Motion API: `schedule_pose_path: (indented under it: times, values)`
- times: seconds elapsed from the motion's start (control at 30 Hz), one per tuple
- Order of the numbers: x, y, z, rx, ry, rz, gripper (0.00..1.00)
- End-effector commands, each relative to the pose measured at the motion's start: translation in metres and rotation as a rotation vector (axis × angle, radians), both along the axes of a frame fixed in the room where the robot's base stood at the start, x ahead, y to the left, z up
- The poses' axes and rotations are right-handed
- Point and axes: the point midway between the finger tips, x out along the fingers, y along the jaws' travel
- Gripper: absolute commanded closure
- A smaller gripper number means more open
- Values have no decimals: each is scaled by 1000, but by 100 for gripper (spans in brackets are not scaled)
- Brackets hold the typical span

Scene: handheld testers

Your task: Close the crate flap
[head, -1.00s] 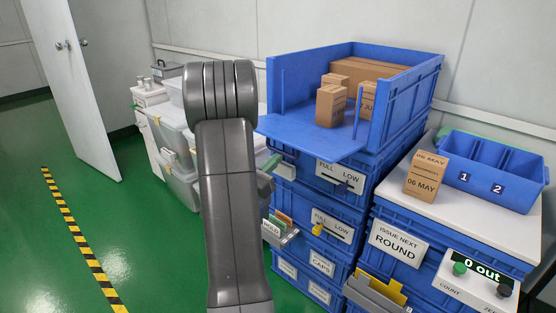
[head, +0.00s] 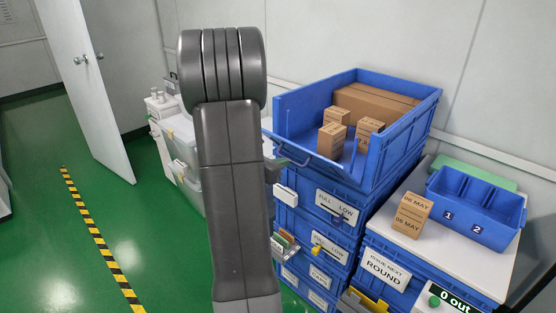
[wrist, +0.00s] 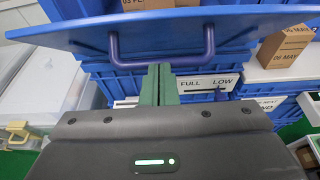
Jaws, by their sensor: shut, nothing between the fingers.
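The blue crate (head: 432,105) stands open-topped on a stack of blue drawers, with brown cartons inside. Contact is unclear. My arm hides most of the gripper in the head view.
A white-topped unit at right holds a carton (head: 411,214) and a blue two-bay bin (head: 480,205). Labelled drawers (head: 335,207) stand below the crate. Pale bins (head: 180,140) stand left behind my arm. Green floor (head: 50,240) is open at left.

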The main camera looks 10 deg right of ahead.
Motion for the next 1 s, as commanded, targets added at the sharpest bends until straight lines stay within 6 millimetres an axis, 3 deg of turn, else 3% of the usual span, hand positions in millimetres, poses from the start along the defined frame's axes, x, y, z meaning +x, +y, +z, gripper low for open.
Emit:
schedule_pose_path:
  times: [0.03,0.4,1.0]
  values:
    - [2,-4,18,28,18,-3,100]
    - [21,-28,56,233,177,-2,100]
    - [57,-75,89,266,208,-1,100]
